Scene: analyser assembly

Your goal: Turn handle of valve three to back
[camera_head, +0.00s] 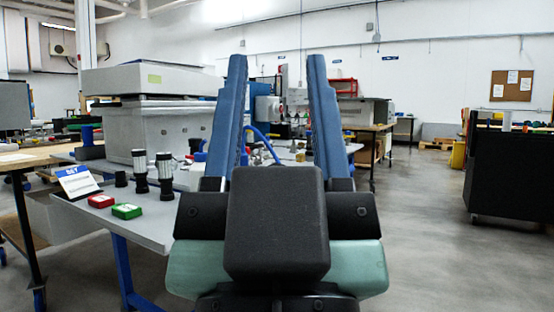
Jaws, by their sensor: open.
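My gripper (276,62) fills the middle of the view, with its two long blue fingers pointing up and apart. It is open, and nothing is held between the fingers. Behind them is a grey worktable (150,233). Blue tubing (268,146) and small metallic fittings (300,147) show in the gap between the fingers. I cannot pick out valve three or its handle among them. The gripper body and fingers hide part of the table behind.
A large grey analyser (158,128) stands on the table at left. Black cylinders (165,174), a red block (102,200), a green block (127,211) and a blue-white sign (77,183) sit near the front edge. A black cabinet (510,178) stands right; the floor (415,240) between is clear.

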